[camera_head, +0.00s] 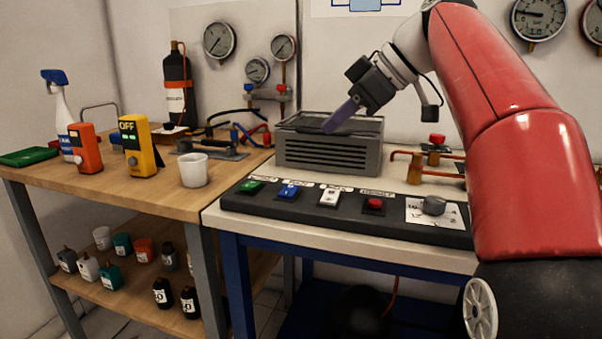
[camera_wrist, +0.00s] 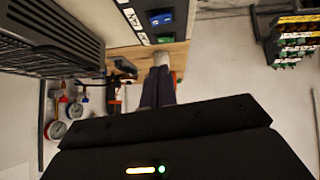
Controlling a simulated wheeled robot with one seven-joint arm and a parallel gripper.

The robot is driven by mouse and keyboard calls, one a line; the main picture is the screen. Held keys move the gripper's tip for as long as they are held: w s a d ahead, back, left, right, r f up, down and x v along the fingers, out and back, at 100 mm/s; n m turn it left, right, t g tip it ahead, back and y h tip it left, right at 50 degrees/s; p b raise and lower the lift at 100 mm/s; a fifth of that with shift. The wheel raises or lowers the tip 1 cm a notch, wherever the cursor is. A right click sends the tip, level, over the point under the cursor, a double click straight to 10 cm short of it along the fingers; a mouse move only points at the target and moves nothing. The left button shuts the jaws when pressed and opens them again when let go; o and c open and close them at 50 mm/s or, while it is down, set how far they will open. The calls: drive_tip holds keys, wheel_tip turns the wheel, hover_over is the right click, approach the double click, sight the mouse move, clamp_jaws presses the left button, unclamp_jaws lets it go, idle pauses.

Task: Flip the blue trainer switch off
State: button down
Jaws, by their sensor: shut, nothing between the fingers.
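The blue trainer switch (camera_head: 289,190) sits on the dark sloping panel (camera_head: 330,211) at the front of the bench, between a green switch (camera_head: 251,186) and a white switch (camera_head: 328,198). The blue switch also shows near the top of the wrist view (camera_wrist: 160,18), with the green one (camera_wrist: 165,39) below it. Which way the blue switch is tipped is too small to tell. My gripper (camera_head: 330,127) is shut and empty, its purple fingers pointing down and left over the grey vented box, above and behind the panel. The fingers show in the wrist view (camera_wrist: 158,75), apart from the switch.
The grey vented box (camera_head: 330,155) stands right behind the panel. A red button (camera_head: 374,205) and a grey knob (camera_head: 433,206) are farther right. A white cup (camera_head: 194,171) stands on the wooden bench to the left. Space above the switches is clear.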

drive_tip(key=shift+f, duration=0.1)
drive_tip(key=b, duration=0.2)
hover_over(285, 185)
drive_tip(key=s+d, duration=0.2)
wheel_tip(285, 185, down, 7)
drive_tip(key=shift+f, duration=0.2)
drive_tip(key=shift+w+d+f+b, duration=0.15)
drive_tip(key=shift+f+b, duration=0.1)
drive_tip(key=shift+f, duration=0.35)
drive_tip(key=shift+d+f+b, duration=0.15)
drive_tip(key=shift+f+b, duration=0.1)
drive_tip(key=shift+f, duration=0.35)
drive_tip(key=shift+w+f, duration=0.1)
drive_tip(key=shift+f, duration=0.45)
